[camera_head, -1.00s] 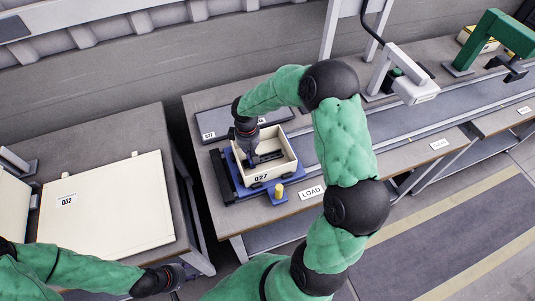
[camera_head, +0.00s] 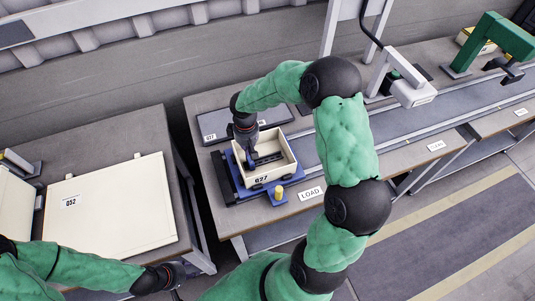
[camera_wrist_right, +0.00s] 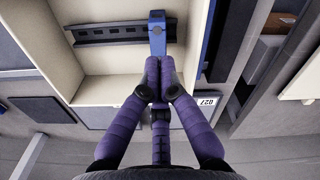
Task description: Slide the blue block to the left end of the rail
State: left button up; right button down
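In the right wrist view, the blue block (camera_wrist_right: 157,30) sits on the rail (camera_wrist_right: 110,33), near the rail's right end in that view. Most of the visible rail extends to the block's left there. My right gripper (camera_wrist_right: 158,68) has its purple fingers close together on the near end of the block. In the head view, the right gripper (camera_head: 252,160) reaches down into the bin and hides the block. My left gripper (camera_head: 175,274) is low at left, away from the bin; its fingers are unclear.
The bin rests on a blue fixture (camera_head: 228,166) with a yellow knob (camera_head: 278,190) at its front. The bin's walls surround the gripper closely. A conveyor (camera_head: 400,120) runs to the right.

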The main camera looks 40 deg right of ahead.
pick_arm(q)
notch_tip(320, 180, up, 3)
jog(key=shift+f+p, duration=0.1)
jog(key=shift+p, duration=1.15)
pick_arm(e)
notch_tip(320, 180, up, 4)
jog(key=shift+r, duration=0.1)
pick_arm(q)
jog(key=shift+s, duration=0.1)
pick_arm(e)
jog(key=shift+s, duration=0.1)
